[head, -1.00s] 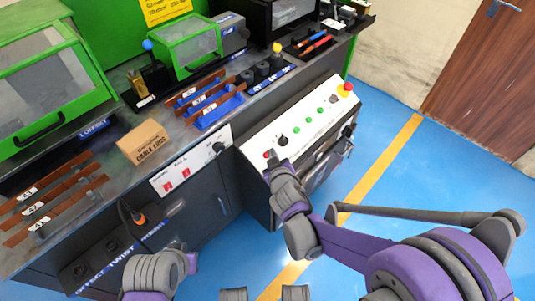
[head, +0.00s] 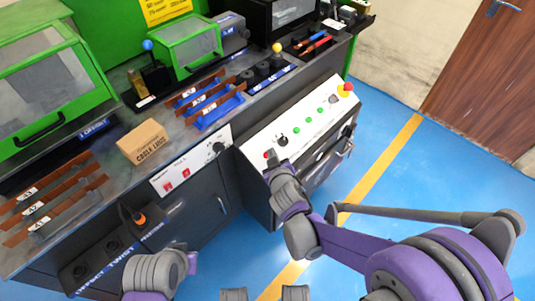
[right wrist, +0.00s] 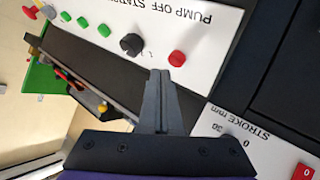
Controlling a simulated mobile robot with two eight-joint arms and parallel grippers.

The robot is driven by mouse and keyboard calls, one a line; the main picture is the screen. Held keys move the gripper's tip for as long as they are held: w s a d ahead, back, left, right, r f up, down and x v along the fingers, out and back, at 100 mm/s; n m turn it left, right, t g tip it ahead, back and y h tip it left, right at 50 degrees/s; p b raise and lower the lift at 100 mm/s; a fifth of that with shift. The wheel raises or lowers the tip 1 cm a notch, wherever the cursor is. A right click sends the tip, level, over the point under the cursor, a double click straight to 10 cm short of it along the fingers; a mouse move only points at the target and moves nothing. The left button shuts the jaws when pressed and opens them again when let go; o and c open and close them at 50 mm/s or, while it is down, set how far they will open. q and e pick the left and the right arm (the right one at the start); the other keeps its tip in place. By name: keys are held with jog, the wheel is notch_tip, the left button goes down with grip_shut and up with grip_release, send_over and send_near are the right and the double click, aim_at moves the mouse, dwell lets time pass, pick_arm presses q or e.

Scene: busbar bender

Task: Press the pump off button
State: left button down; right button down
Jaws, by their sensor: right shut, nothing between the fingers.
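The control panel (head: 300,125) is a sloped white face on the dark cabinet, with a row of coloured buttons. Its red button (right wrist: 177,58) is at the PUMP OFF end of the label, which appears upside down in the right wrist view. The red button (head: 267,155) also shows in the head view, at the panel's near left end. My right gripper (right wrist: 165,72) is shut and empty, its tips close beside the red button. I cannot tell whether they touch it. My left arm shows at the bottom left of the head view, but its fingers do not.
A black knob (right wrist: 131,44) and green buttons (right wrist: 104,30) sit along the panel. A red emergency stop (head: 347,88) is at its far end. The STROKE panel (head: 190,165) with red switches stands left. A cardboard box (head: 144,142) and copper bars lie on the bench.

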jog(key=shift+f, duration=0.1)
dwell(0.3)
jog(key=shift+w+a+f, duration=0.15)
jog(key=shift+f, duration=0.15)
jog(key=shift+w+a+f+b, duration=0.15)
jog(key=shift+f+b, duration=0.15)
jog(key=shift+f, duration=0.15)
dwell(0.8)
jog(key=shift+r, duration=0.1)
jog(key=shift+s+d+r+p, duration=0.15)
jog(key=shift+d+r+p, duration=0.1)
jog(key=shift+r, duration=0.15)
jog(key=shift+s+d+r+p, duration=0.1)
jog(key=shift+s+r+p, duration=0.05)
jog(key=shift+r+p, duration=0.15)
jog(key=shift+r, duration=0.1)
jog(key=r, duration=0.1)
jog(key=s+d+r+p, duration=0.1)
jog(key=r, duration=0.1)
jog(key=r+p, duration=0.1)
jog(key=shift+s+d+r, duration=0.2)
jog(key=shift+s+d, duration=0.05)
jog(key=shift+s, duration=0.1)
dwell(0.5)
